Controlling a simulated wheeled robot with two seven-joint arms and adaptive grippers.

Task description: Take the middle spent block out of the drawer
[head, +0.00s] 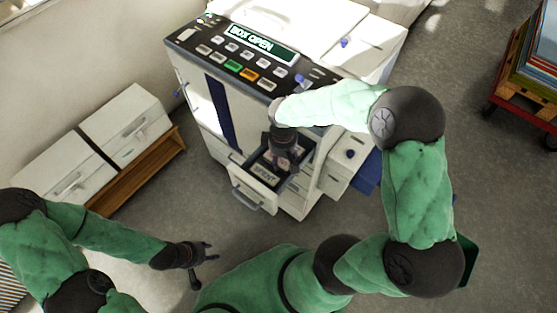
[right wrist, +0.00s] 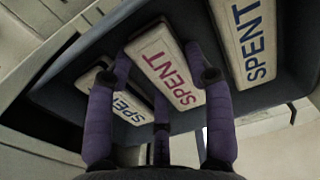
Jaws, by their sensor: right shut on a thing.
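The open drawer (head: 254,192) juts from the front of the white machine and holds several SPENT blocks. In the right wrist view, the middle block (right wrist: 172,72) has reddish lettering. It lies between a block with blue lettering on the right (right wrist: 248,38) and another on the left (right wrist: 128,108), partly hidden by a finger. My right gripper (head: 286,160) reaches down into the drawer. Its purple fingers (right wrist: 165,80) are shut on the middle block, which still sits among the others. My left gripper (head: 203,262) is open and empty, low over the floor.
The machine's panel (head: 240,62) reads BOX OPEN. Small white drawer cabinets (head: 95,145) stand at the left, over a wooden shelf. A red cart with stacked boards (head: 525,90) is at the right. The floor between the cabinets and machine is clear.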

